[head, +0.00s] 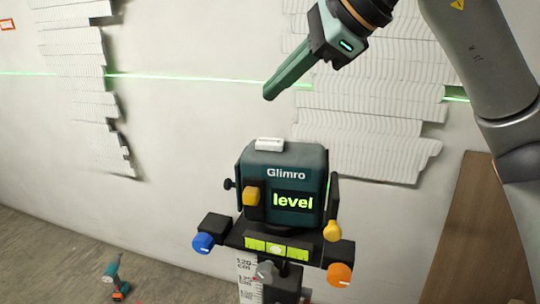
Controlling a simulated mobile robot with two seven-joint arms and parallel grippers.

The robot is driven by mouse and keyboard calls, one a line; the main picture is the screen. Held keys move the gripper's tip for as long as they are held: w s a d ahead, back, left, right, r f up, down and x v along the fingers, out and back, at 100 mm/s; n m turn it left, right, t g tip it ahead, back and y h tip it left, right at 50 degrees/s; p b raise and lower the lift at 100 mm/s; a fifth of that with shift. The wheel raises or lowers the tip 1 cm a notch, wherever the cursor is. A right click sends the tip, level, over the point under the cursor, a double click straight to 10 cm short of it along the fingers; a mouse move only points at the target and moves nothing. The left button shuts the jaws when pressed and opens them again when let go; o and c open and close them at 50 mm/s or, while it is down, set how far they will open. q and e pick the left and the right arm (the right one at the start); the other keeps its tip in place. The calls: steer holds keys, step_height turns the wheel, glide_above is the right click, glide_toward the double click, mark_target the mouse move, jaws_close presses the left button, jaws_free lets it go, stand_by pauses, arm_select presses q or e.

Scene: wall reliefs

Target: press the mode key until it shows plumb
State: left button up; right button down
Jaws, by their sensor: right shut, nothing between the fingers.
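A dark teal laser device (262,170) marked "Glimro" stands upright on a mount in the head view. Its small screen (293,201) reads "level" in green letters. A white key (269,144) sits on its top; I see no label on it that says mode. My right gripper (268,97) is shut and empty, above the device and pointing down to the left, clear of the white key. My left gripper is not in view.
Blue (203,242), orange (340,275) and yellow (332,231) knobs stick out around the mount, with a bubble vial (277,248) between. Behind is a wall with white reliefs (365,110) and a green laser line. A brown board (462,240) leans right. A drill (114,277) stands lower left.

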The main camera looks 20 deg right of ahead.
mark_target(278, 142)
step_height(278, 142, down, 4)
steer(key=shift+f+b, duration=0.1)
steer(key=shift+b, duration=1.15)
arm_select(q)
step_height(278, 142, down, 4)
arm_select(e)
steer(key=shift+f, duration=0.25)
stand_by(0.5)
arm_select(q)
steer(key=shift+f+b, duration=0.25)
steer(key=shift+b, duration=0.15)
arm_select(e)
steer(key=shift+f, duration=0.4)
arm_select(q)
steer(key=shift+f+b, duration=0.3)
steer(key=shift+b, duration=0.05)
arm_select(e)
steer(key=shift+f, duration=0.5)
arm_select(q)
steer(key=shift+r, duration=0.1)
arm_select(e)
steer(key=shift+r, duration=0.1)
arm_select(q)
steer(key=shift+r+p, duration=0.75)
steer(key=shift+p, duration=0.1)
arm_select(e)
steer(key=shift+r, duration=0.8)
